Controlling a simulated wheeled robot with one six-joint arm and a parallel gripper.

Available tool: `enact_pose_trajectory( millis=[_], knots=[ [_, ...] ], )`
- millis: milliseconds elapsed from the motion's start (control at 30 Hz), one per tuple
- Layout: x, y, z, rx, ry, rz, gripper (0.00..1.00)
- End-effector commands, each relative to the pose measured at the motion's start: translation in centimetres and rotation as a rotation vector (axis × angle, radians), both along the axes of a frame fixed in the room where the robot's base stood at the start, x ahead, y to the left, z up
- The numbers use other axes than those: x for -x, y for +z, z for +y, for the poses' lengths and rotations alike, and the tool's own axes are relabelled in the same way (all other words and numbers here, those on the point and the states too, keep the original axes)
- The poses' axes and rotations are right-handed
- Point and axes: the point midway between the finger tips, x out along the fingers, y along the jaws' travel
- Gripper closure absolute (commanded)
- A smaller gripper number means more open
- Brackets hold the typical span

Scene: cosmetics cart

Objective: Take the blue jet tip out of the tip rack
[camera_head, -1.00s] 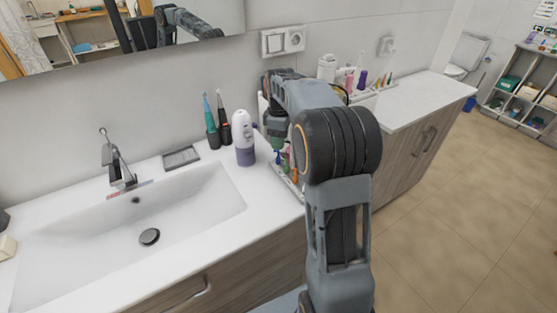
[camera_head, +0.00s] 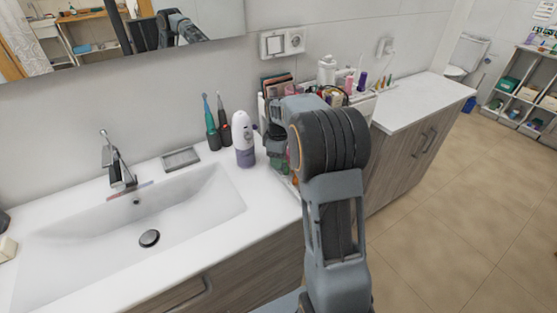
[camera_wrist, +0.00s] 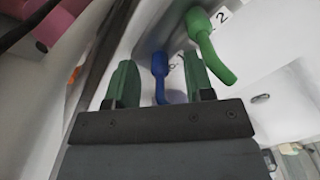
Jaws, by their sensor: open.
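The blue jet tip (camera_wrist: 160,68) stands in the tip rack (camera_wrist: 174,24) in the wrist view, its thin end bent downward in the picture. My gripper (camera_wrist: 162,75) is open, with one green finger on each side of the blue tip. I cannot tell whether either finger touches it. A green tip (camera_wrist: 208,45) with a hooked end sits in the rack just right of the right finger, by a label with the number 2. In the head view my arm hides the blue tip and most of the rack.
A white and purple bottle (camera_head: 243,140) and two electric toothbrushes (camera_head: 217,122) stand left of my arm. The sink (camera_head: 130,225) lies further left. An orange thing (camera_wrist: 75,74) and a pink thing (camera_wrist: 60,25) show left of my gripper in the wrist view. The right counter (camera_head: 420,95) has free room.

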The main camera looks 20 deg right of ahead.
Motion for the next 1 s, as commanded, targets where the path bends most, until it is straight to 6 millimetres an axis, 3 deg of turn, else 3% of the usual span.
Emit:
enact_pose_trajectory(
  millis=[67,533,1000],
  knots=[
    [0.00,0.01,0.00,0.000,0.000,0.000,0.54],
    [0.00,0.03,0.01,0.000,0.000,0.000,0.99],
    [-0.03,0.56,0.02,0.000,0.000,0.000,1.00]
  ],
)
